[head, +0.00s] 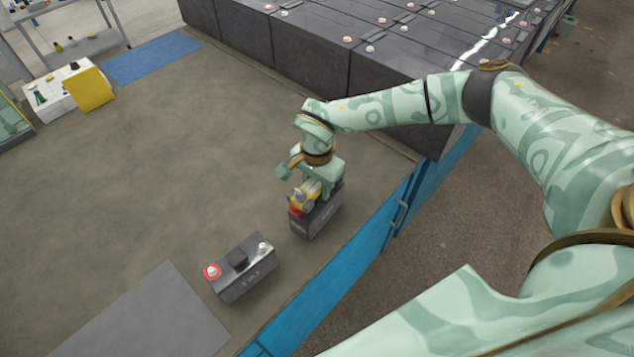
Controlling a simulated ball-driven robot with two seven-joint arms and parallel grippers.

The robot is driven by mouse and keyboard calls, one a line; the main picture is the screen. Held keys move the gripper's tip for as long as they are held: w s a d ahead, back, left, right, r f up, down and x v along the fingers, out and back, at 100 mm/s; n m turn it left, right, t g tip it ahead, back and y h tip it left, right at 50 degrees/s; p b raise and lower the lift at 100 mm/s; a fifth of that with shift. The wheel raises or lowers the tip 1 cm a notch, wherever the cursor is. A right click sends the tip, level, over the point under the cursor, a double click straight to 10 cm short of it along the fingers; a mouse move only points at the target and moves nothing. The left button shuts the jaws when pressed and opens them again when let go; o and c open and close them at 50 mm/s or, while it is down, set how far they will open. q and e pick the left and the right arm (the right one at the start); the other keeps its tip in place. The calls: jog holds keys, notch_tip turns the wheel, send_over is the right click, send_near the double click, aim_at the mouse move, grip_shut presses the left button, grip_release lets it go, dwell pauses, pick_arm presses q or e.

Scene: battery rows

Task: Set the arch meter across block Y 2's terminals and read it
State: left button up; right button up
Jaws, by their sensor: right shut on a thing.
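The meter is at the top of a dark block (318,222) near the bench's right edge. The gripper and meter hide most of that block's top, so I cannot tell whether the meter touches its terminals. A second dark block (248,282) stands nearer, to the lower left, with a red-ringed terminal, a pale terminal and a black cap between them. The marks on both blocks are too small to read surely. My left gripper is not in view.
A row of large dark battery blocks (305,52) with terminals runs along the back. A grey mat (150,318) lies at the front left, a blue mat (152,57) at the back left. A blue edge rail (325,299) bounds the right. The brown surface's middle is clear.

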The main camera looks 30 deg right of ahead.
jog(key=shift+f, duration=0.2)
jog(key=o, duration=1.3)
jog(key=shift+c, duration=0.2)
notch_tip(320, 180, up, 16)
jog(key=p, duration=0.3)
jog(key=shift+r, duration=0.15)
